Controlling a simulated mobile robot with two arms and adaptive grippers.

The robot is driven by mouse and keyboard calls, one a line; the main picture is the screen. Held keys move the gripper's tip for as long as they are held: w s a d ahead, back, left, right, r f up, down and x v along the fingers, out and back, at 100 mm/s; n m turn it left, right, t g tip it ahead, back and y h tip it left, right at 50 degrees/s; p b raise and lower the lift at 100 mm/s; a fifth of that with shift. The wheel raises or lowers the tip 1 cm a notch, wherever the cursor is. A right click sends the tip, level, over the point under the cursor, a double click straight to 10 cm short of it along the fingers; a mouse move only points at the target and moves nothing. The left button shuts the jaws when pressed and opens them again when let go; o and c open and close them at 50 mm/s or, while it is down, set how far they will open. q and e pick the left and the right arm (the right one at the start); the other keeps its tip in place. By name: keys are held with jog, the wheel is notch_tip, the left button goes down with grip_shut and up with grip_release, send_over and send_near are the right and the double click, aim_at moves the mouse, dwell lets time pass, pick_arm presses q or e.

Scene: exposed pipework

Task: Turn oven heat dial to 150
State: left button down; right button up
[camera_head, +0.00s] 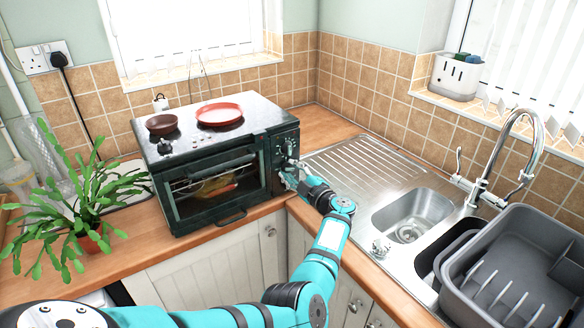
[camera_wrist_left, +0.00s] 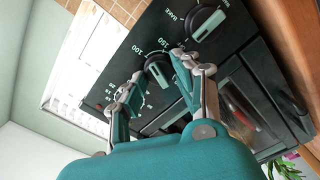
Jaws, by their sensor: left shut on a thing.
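The black toaster oven (camera_head: 215,165) stands on the counter in the corner, with its dials on the right of its front. In the left wrist view, the heat dial (camera_wrist_left: 158,68) is a black knob with a pale bar, with printed numbers such as 100 around it. My left gripper (camera_head: 291,178) is at the oven's control panel. In the left wrist view its fingers (camera_wrist_left: 157,70) are on either side of the heat dial and shut on it. The exact setting cannot be read. My right gripper is not in view.
Another dial (camera_wrist_left: 206,20), marked BAKE, sits beside the heat dial. A red plate (camera_head: 219,114) and a brown bowl (camera_head: 161,124) are on the oven. A potted plant (camera_head: 85,205) stands left, and a sink (camera_head: 412,215) and grey dish rack (camera_head: 515,270) stand right.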

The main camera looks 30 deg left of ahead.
pick_arm(q)
jog(key=m+p, duration=0.1)
jog(key=m, duration=0.2)
jog(key=shift+r+m, duration=0.1)
jog(key=shift+m, duration=0.3)
jog(key=m+p, duration=0.1)
jog(key=m, duration=0.3)
jog(key=shift+p, duration=0.35)
